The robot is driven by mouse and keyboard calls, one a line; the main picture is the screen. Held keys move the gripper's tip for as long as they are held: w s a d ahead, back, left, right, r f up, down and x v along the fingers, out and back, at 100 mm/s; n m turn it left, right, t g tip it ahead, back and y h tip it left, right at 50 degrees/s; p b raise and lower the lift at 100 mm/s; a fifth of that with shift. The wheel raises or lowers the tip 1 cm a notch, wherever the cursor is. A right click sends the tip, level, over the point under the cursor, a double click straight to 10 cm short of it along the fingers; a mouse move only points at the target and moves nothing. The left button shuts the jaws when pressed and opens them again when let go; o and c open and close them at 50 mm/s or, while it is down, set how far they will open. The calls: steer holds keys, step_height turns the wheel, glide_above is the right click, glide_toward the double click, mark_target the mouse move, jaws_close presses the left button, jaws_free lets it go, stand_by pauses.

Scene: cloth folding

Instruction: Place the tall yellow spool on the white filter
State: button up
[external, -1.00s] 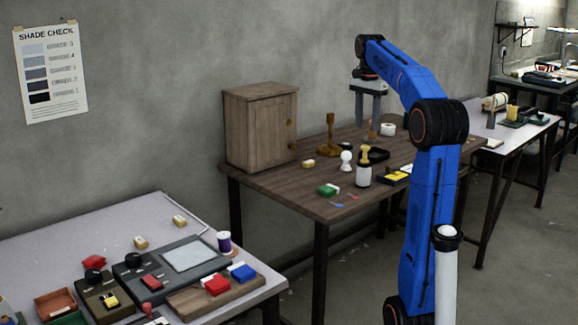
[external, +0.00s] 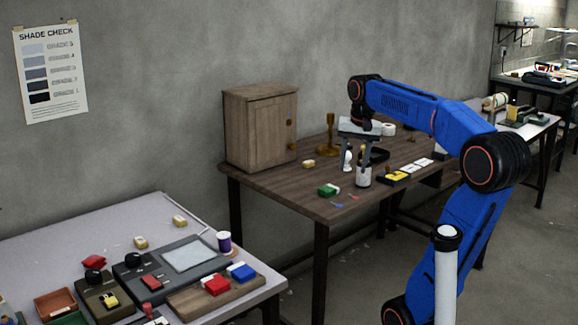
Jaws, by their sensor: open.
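A tall brownish-yellow spool-like piece (external: 330,134) stands upright on the wooden table, beside the cabinet. I cannot tell for sure which one is the task's spool. A white roll-like thing (external: 388,129) stands farther back and may be the white filter.
A yellow-and-black box (external: 394,178) is to the right, a green block (external: 328,190) to the front left. A wooden cabinet (external: 260,128) stands at the left end.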

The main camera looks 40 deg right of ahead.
steer(key=s+a+f+n+t, duration=0.1)
steer(key=s+a+f+n, duration=0.3)
steer(key=f, duration=0.5)
steer(key=s+a+f+n+t, duration=0.1)
steer(key=s+a+f+n, duration=0.4)
steer(key=s+f, duration=0.3)
step_height(320, 180, down, 2)
steer(key=shift+s+a+f+n+t+y, duration=0.1)
steer(key=shift+s+a+n+t+y, duration=0.25)
steer(key=shift+a, duration=0.4)
